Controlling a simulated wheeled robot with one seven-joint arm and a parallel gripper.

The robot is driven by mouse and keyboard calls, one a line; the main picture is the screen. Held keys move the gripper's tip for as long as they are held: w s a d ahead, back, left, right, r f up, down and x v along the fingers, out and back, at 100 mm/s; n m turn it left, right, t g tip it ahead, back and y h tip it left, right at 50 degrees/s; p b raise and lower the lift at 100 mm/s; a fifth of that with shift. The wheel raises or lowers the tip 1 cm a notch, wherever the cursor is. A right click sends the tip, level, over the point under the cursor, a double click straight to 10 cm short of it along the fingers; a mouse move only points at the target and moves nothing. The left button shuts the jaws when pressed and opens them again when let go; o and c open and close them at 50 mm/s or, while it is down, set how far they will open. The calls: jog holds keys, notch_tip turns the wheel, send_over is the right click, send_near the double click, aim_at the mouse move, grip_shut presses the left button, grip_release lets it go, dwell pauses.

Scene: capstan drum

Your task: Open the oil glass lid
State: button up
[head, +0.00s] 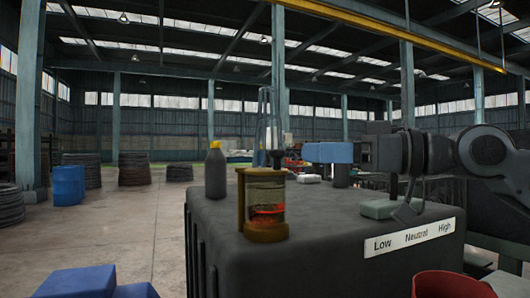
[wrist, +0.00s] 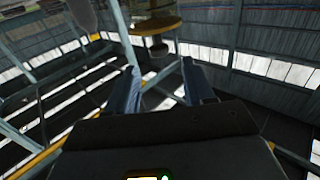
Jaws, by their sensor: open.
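The oil glass (head: 267,196) stands upright on the front left of the dark housing. It has a clear body with amber oil and something red inside, and a brass base. Its brass lid (head: 256,171) sits on top, apparently closed, with a dark round knob (head: 277,158). My gripper (head: 318,152) is right of the knob at about its height, apart from it, open and empty. In the wrist view, which looks upside down, the lid (wrist: 155,25) and knob (wrist: 158,48) show beyond and between my open blue fingers (wrist: 163,88).
The dark housing (head: 340,245) fills the foreground. A grey bottle with a yellow cap (head: 215,172) stands left of the oil glass. A Low/Neutral/High plate (head: 410,236) and a pale green block (head: 390,208) are at right. A red round thing (head: 455,285) shows at the bottom.

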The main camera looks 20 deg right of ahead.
aim_at(277, 152)
jog(key=shift+p+x, duration=1.05)
jog(key=shift+x, duration=2.9)
jog(key=shift+c, duration=0.4)
grip_shut()
